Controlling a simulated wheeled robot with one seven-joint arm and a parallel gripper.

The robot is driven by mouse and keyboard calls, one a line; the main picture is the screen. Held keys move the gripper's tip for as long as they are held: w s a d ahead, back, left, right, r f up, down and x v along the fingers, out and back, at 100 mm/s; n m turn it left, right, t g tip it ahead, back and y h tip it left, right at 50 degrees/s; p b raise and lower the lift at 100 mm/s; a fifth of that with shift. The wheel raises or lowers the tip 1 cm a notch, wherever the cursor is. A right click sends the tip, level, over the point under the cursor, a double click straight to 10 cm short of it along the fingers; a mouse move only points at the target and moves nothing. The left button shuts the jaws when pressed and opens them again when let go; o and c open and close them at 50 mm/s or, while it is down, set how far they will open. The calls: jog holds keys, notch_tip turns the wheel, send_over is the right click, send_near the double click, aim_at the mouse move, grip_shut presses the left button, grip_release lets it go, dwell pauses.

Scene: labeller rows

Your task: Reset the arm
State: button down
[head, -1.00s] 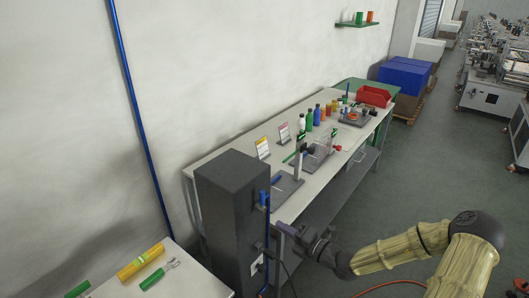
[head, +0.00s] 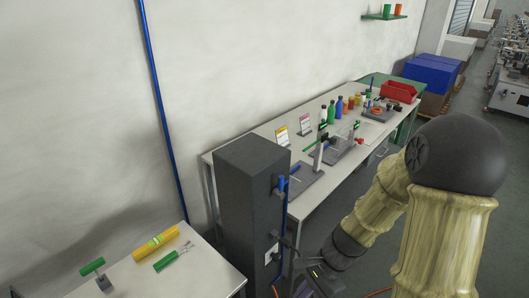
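My arm rises from the bottom right of the head view, with tan ribbed links and a large dark joint. It bends down and left to a dark wrist near the bottom edge. My gripper (head: 308,288) is at the bottom edge, low beside the dark grey cabinet (head: 246,205). Its fingers are mostly cut off or too dark to make out, so I cannot tell whether it is open or holds anything.
A long workbench (head: 225,150) along the wall bears bottles, small stands and a red bin (head: 398,91). A nearer table (head: 130,275) at lower left holds a yellow cylinder (head: 156,243) and green-handled tools. Blue boxes (head: 432,72) stand beyond. Grey floor is open at right.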

jog(key=d+r+n+t+h+b, duration=0.2)
jog(key=d+r+n+h, duration=0.3)
jog(key=n, duration=0.6)
jog(key=shift+s+d+r+n+t, duration=0.25)
jog(key=shift+d+n+t, duration=0.25)
jog(key=shift+t, duration=0.4)
